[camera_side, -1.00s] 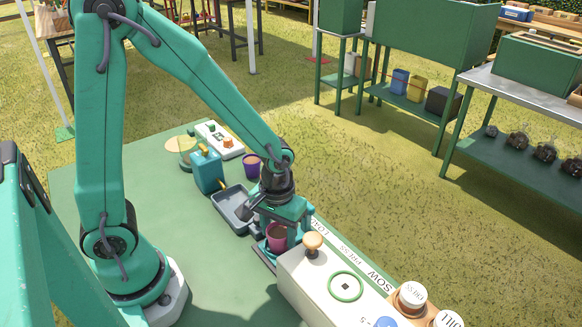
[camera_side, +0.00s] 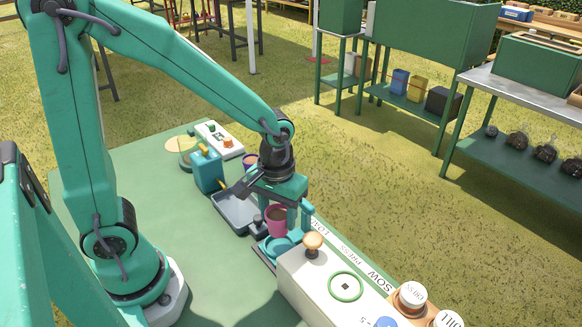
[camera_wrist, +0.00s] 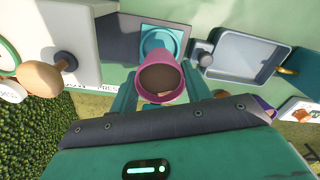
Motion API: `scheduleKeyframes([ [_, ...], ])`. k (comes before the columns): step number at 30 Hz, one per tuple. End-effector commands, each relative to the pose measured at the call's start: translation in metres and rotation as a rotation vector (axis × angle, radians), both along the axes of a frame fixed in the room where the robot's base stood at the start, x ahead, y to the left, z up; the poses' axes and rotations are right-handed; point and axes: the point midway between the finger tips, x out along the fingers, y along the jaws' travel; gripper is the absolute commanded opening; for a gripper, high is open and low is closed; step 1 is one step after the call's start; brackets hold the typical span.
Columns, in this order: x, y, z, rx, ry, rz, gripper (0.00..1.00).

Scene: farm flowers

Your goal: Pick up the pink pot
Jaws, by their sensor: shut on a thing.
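The pink pot (camera_side: 277,228) is filled with brown soil and sits between the fingers of my gripper (camera_side: 282,218). My gripper is shut on it. The pot is held upright, above a teal round seat (camera_side: 278,250) on the green table. In the wrist view the pink pot (camera_wrist: 164,57) shows its rim and soil between the two teal fingers, with the teal seat (camera_wrist: 158,38) beyond it.
A white console with a wooden knob (camera_side: 313,241) and a green ring (camera_side: 345,286) stands at the right. A grey tray (camera_side: 233,208), a blue can (camera_side: 207,170) and a partly hidden purple pot (camera_side: 250,161) are behind and left.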

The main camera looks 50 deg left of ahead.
Motion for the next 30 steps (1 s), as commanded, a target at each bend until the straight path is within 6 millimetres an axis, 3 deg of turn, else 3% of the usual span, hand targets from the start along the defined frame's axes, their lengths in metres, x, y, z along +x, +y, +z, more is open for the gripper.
scheduleKeyframes([
  [6, 0.001, 0.0, 0.03, -0.001, -0.005, 0.0, 0.2],
  [12, 0.0, 0.0, 0.044, 0.0, -0.002, 0.0, 0.2],
  [30, 0.0, 0.0, 0.046, 0.0, 0.0, 0.001, 0.2],
])
